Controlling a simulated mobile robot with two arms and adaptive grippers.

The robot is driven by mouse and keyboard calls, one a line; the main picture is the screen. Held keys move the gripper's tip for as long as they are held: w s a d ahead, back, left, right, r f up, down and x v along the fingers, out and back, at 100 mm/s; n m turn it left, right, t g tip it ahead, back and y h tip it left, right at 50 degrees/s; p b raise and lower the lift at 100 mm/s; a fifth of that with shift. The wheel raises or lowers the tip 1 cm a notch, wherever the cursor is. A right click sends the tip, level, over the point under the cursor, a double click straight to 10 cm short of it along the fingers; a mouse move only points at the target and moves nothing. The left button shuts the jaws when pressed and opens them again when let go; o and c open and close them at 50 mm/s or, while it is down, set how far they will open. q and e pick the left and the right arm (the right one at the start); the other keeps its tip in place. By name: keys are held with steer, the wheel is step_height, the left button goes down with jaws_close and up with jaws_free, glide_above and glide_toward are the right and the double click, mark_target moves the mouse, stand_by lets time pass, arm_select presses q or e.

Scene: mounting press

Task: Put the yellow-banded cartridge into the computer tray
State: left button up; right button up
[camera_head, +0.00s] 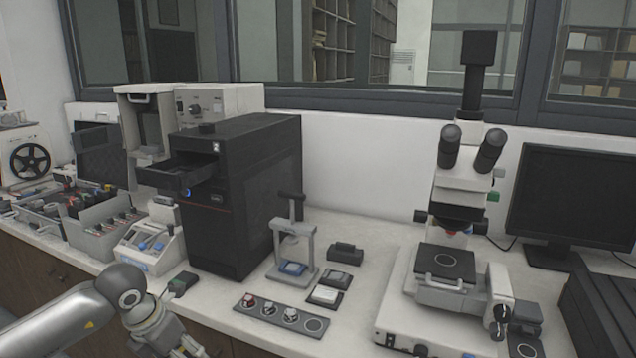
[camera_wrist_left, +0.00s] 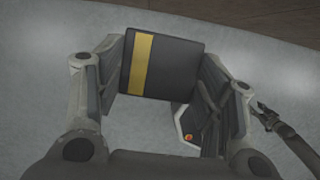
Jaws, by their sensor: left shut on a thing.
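The yellow-banded cartridge (camera_wrist_left: 174,70) is a dark block with a yellow stripe near its left side. In the left wrist view it sits between the two fingers of my left gripper (camera_wrist_left: 160,82), which is shut on it. In the head view my left gripper (camera_head: 185,347) is at the bottom edge, low at the counter's front, and I cannot make out the cartridge there. The computer (camera_head: 245,200) is a tall black tower on the counter. Its tray (camera_head: 165,178) sticks out open from the upper front, above and beyond my gripper. My right gripper is not in view.
A hand press (camera_head: 292,250) and a sample strip (camera_head: 280,314) stand right of the tower, with a microscope (camera_head: 455,215) farther right. A white-grey control box (camera_head: 150,248) stands left of the tower.

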arm_select(q)
steer(key=s+d+m+g, duration=0.3)
steer(key=s+m, duration=0.6)
steer(key=m, duration=0.6)
steer(key=s+d+r+m+g+y, duration=0.1)
steer(key=s+d+m+g, duration=0.2)
steer(key=s+m, duration=0.6)
steer(key=shift+d+r+m, duration=0.2)
steer(key=shift+d+m, duration=0.65)
steer(key=shift+m, duration=2.65)
